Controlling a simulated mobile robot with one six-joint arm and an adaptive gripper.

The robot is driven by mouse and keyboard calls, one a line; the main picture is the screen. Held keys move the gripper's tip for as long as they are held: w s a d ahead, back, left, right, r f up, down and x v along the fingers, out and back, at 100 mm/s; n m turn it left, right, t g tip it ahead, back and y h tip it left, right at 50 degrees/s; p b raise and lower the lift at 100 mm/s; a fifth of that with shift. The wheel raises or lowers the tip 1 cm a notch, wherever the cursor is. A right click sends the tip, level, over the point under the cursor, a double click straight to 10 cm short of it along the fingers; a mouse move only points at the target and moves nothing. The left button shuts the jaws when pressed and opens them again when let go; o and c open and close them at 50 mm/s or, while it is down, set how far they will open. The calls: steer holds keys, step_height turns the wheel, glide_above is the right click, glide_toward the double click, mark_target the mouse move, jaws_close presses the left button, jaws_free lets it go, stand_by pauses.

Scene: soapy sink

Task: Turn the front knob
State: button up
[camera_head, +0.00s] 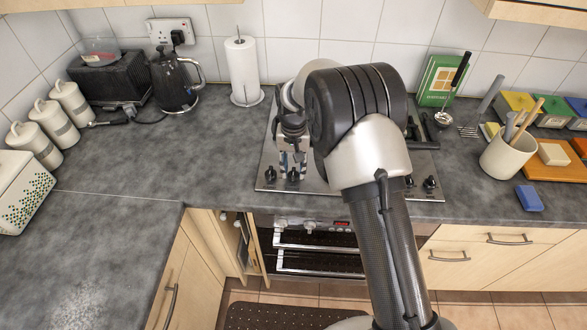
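The hob (330,188) is set in the grey worktop, with black knobs along its front edge. Two knobs show at its left, an outer knob (270,174) and an inner knob (294,175). Two more, a knob (411,182) and an end knob (430,183), show at its right. My gripper (292,164) points down just above and behind the inner left knob. Its two fingers stand apart with nothing seen held between them. Whether they touch the knob I cannot tell. My arm hides most of the hob's middle and right.
The oven (318,262) below has its own knobs and display. A paper towel roll (243,70) and black kettle (175,82) stand behind left. A utensil pot (507,155), green book (438,80) and blue sponge (529,198) are at right.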

steer(key=shift+f, duration=0.25)
jaws_close()
stand_by(0.3)
